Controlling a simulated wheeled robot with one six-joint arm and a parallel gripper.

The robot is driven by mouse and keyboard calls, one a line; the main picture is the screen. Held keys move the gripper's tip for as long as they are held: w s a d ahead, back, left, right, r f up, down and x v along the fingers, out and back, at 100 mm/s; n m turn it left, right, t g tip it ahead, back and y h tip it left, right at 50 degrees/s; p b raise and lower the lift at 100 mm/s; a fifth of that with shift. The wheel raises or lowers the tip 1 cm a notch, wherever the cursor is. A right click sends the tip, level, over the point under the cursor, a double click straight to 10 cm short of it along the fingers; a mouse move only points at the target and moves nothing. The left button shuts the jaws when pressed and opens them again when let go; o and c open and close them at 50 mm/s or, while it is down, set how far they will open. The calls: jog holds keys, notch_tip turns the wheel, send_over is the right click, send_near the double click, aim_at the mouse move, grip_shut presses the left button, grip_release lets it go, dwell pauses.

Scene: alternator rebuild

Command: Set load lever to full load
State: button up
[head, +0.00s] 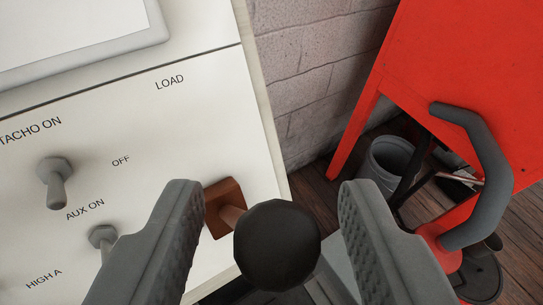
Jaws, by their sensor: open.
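The load lever has a round black knob (277,243) on a short shaft that comes out of a brown base plate (222,196) on the white control panel (190,120). The word LOAD is printed on the panel above it. My gripper (272,215) is open, with one grey finger on each side of the knob. The knob is between the fingers in the picture, with a gap on both sides. I cannot tell how deep it sits between them. No full-load mark is visible.
Toggle switches (55,183) marked TACHO and AUX (103,237) stand out from the panel at left. A grey bucket (386,163) stands on the wooden floor by a brick wall (315,75).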

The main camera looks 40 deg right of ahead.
jog(key=shift+w+d+f, duration=0.15)
jog(key=shift+w+d, duration=0.05)
jog(key=shift+w, duration=0.1)
grip_shut()
jog(key=shift+s+f+t, duration=0.3)
jog(key=shift+s+t, duration=0.15)
jog(key=shift+t, duration=0.05)
jog(key=shift+s+f+m, duration=0.3)
jog(key=shift+s+f, duration=0.25)
grip_release()
jog(key=shift+r, duration=0.15)
